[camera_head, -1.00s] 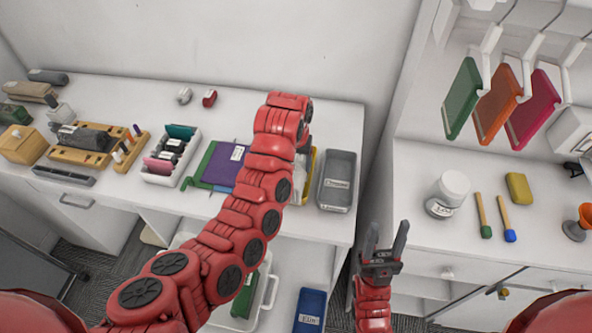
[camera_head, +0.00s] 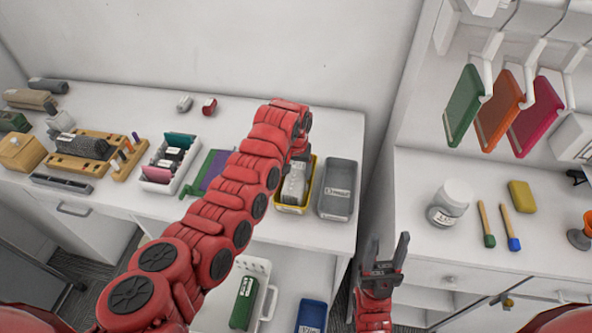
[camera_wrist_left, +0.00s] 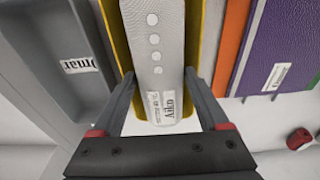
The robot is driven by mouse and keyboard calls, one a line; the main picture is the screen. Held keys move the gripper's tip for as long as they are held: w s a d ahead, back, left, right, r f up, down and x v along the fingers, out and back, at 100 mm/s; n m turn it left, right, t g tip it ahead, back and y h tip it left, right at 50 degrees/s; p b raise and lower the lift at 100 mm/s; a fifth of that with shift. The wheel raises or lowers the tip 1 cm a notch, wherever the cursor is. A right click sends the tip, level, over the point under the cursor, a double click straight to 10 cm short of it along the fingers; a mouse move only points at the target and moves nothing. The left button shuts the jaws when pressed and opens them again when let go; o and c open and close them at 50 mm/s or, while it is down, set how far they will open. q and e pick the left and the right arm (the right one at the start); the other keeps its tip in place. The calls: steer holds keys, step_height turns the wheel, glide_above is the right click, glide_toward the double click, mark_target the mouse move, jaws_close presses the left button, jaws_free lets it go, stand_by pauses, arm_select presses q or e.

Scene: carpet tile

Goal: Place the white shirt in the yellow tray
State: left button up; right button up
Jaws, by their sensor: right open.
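The white shirt (camera_head: 295,184), a pale block with round dots and a label, sits within the rim of the yellow tray (camera_head: 302,211) on the left counter. In the left wrist view the shirt (camera_wrist_left: 158,50) has the yellow tray's walls (camera_wrist_left: 208,45) on both sides. My left gripper (camera_head: 301,160) is over the tray's back part. Its fingers in the left wrist view (camera_wrist_left: 160,75) are spread on either side of the shirt, with a narrow gap showing. Whether the shirt rests on the tray floor cannot be told. My right gripper (camera_head: 384,258) is open and empty, low in front of the counters.
A grey labelled tray (camera_head: 337,188) stands right beside the yellow tray. Purple and green flat items (camera_head: 205,172) lie to the left, partly behind my arm. A white rack (camera_head: 171,160) stands further left. The right counter holds a white jar (camera_head: 451,201).

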mark_target(296, 170)
arm_select(q)
steer(key=shift+o, duration=1.4)
steer(key=shift+w, duration=0.1)
steer(key=shift+r+b, duration=0.3)
steer(key=shift+r, duration=0.2)
steer(key=r, duration=0.1)
steer(key=r+b, duration=0.1)
steer(key=r, duration=0.1)
steer(key=r+b, duration=0.1)
steer(key=shift+s+r, duration=0.3)
steer(key=shift+r, duration=0.1)
step_height(296, 170, up, 6)
steer(key=shift+s, duration=0.45)
